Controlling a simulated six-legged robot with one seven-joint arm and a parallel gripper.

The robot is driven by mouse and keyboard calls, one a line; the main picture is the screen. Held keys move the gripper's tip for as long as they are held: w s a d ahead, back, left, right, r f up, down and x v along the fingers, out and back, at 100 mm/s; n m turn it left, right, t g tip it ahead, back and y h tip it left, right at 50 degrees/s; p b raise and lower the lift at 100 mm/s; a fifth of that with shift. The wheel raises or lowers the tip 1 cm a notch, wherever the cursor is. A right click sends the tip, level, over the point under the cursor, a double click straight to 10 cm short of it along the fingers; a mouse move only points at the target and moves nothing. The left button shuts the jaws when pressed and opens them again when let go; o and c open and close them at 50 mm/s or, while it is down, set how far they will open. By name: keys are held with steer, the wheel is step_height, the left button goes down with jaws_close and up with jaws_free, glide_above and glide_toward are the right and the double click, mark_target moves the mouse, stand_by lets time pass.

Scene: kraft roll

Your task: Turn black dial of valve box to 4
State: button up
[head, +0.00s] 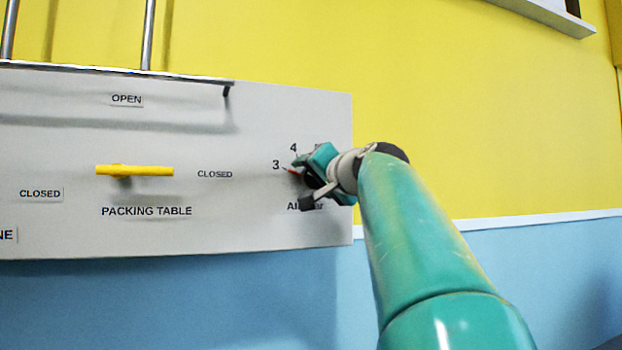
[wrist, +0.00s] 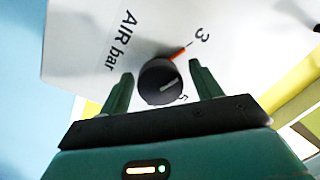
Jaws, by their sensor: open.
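The valve box's black dial (wrist: 160,82) sits on the pale panel between the two fingers of my gripper (wrist: 161,70), which is open around it. A gap shows beside the dial, so the fingers do not look closed on it. A short white line on the dial points toward the right finger. An orange-red mark at the dial's edge points toward the printed 3 (wrist: 203,36). In the head view, my gripper (head: 303,181) is at the panel's right end and hides most of the dial; the printed 4 (head: 293,147) shows above the 3.
The grey panel (head: 250,215) also carries a yellow handle (head: 140,171), lying horizontally, over the words PACKING TABLE. A metal rail (head: 110,70) runs along its top left. Open room lies right of the panel, before the yellow and blue wall (head: 450,110).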

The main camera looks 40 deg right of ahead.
steer(key=shift+s, duration=0.1)
steer(key=c, duration=1)
steer(key=shift+o, duration=0.2)
steer(key=shift+m, duration=0.4)
steer(key=m, duration=0.8)
steer(key=shift+t, duration=0.4)
steer(key=shift+m, duration=0.3)
steer(key=o, duration=1)
steer(key=shift+c, duration=0.2)
